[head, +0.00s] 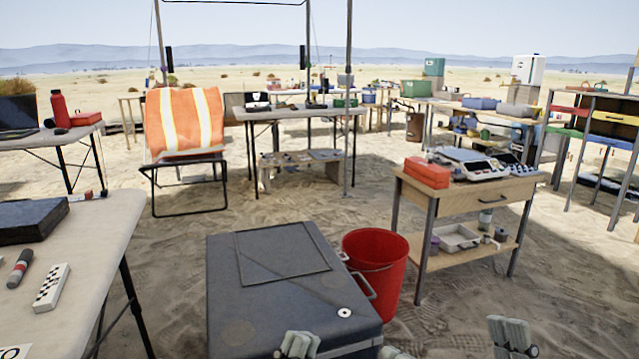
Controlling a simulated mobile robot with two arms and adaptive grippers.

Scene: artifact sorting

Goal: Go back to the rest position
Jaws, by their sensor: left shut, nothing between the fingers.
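My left gripper (298,345) shows at the bottom edge, in front of the near side of a large dark grey case. Its fingers are shut with nothing between them. Part of what looks like my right gripper (510,338) shows at the bottom right, above bare sand. Its fingers are too cut off to tell whether they are open or shut. Most of both arms is out of view.
The grey case (270,250) stands close in front, with a red bucket (375,250) beside it. A pale table (100,240) is at the left, and a wooden cart (480,190) at the right.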

